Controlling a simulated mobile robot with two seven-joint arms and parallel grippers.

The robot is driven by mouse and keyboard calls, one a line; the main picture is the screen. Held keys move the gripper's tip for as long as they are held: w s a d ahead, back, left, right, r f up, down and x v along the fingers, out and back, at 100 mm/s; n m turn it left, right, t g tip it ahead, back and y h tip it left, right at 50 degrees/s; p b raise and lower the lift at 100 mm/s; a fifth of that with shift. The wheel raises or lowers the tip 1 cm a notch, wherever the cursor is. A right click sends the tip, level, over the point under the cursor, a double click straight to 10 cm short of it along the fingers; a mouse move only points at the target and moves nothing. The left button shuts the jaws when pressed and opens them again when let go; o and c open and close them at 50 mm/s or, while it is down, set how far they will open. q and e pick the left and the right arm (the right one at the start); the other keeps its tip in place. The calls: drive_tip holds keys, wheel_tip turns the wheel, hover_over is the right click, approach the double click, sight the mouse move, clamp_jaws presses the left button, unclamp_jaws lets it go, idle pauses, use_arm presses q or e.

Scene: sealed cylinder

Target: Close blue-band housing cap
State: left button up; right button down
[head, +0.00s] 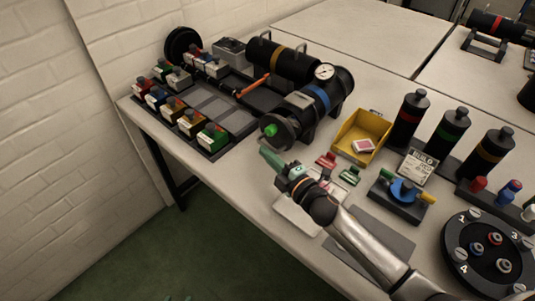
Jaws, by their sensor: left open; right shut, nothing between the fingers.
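The blue-band housing (301,106) is a dark cylinder lying on the table, with a blue band (318,97) and a white dial gauge (324,71) on top. Its near-left end carries a dark cap (268,125) with a green knob (282,131). I cannot tell whether this cap is fully seated. My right gripper (270,158) is shut and empty, just in front of and below that end, apart from it. Only the fingertips of my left gripper (179,298) show at the bottom edge, open, over the floor and away from the table.
A yellow-band cylinder (283,62) lies behind. Trays of coloured blocks (187,118) fill the left. A yellow bin (362,137), red and green clips (350,176), upright bottles (449,130) and a round numbered plate (488,252) stand to the right. A dark disc (182,46) stands at the back left.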

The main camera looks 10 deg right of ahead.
sight(280, 145)
drive_tip(key=shift+w+d, duration=0.75)
drive_tip(key=shift+d, duration=0.3)
drive_tip(key=shift+w+d, duration=0.7)
drive_tip(key=shift+d, duration=0.3)
